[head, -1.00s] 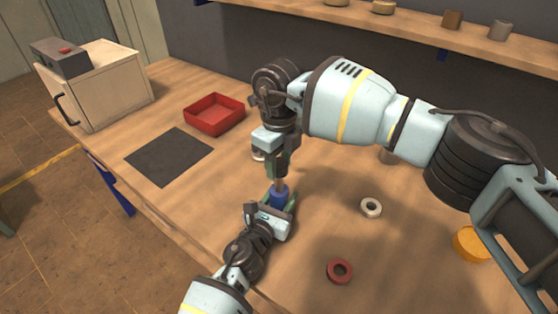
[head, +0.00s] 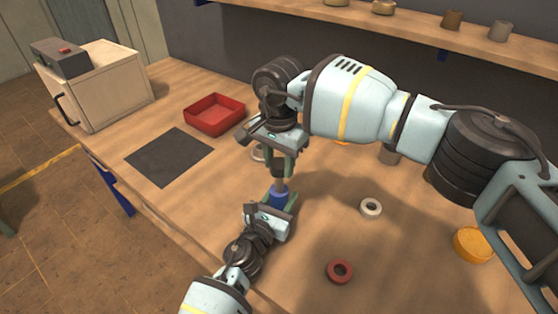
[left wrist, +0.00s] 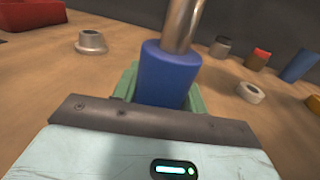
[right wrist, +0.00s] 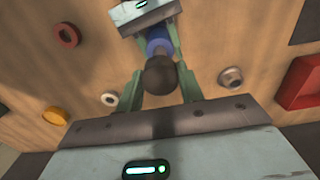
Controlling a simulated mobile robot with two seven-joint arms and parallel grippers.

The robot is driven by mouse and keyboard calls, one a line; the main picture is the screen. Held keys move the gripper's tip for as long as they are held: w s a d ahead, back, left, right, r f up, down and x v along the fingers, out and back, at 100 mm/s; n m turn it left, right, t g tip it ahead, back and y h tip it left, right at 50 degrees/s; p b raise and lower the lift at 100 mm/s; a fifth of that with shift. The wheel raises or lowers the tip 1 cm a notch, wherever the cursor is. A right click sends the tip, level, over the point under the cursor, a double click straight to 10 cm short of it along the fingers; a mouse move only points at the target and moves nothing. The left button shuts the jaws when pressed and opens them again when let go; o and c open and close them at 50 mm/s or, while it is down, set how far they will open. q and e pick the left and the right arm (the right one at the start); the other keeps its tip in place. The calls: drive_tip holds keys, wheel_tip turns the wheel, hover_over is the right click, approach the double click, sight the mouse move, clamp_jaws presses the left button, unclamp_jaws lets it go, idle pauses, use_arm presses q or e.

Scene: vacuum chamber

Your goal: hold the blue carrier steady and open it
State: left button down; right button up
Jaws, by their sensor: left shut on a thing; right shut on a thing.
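The blue carrier (head: 279,199) stands upright on the table, with a bare metal stem rising from its blue body to a dark round knob (right wrist: 160,75). My left gripper (head: 276,205) is low at the table and shut around the blue body, which also shows in the left wrist view (left wrist: 168,76). My right gripper (head: 280,166) points down from above and is shut on the dark knob, with a green finger on either side of it. The left fingers are partly hidden behind the blue body in the left wrist view.
A red tray (head: 215,115) and a dark mat (head: 169,157) lie to the left. A white ring (head: 371,208), a red ring (head: 340,271) and an orange round piece (head: 472,244) lie to the right. A grey metal piece (right wrist: 231,77) sits close behind the carrier.

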sight(279, 163)
use_arm(q)
drive_tip(key=shift+f, duration=0.1)
use_arm(e)
drive_tip(key=n, duration=0.6)
drive_tip(key=shift+n, duration=0.3)
drive_tip(key=n, duration=0.6)
drive_tip(key=shift+n, duration=0.4)
drive_tip(key=shift+r, duration=0.35)
drive_tip(key=shift+r, duration=0.7)
drive_tip(key=shift+r, duration=0.15)
drive_tip(key=shift+r, duration=1.95)
use_arm(q)
drive_tip(key=c, duration=0.7)
unclamp_jaws()
drive_tip(key=shift+s, duration=0.1)
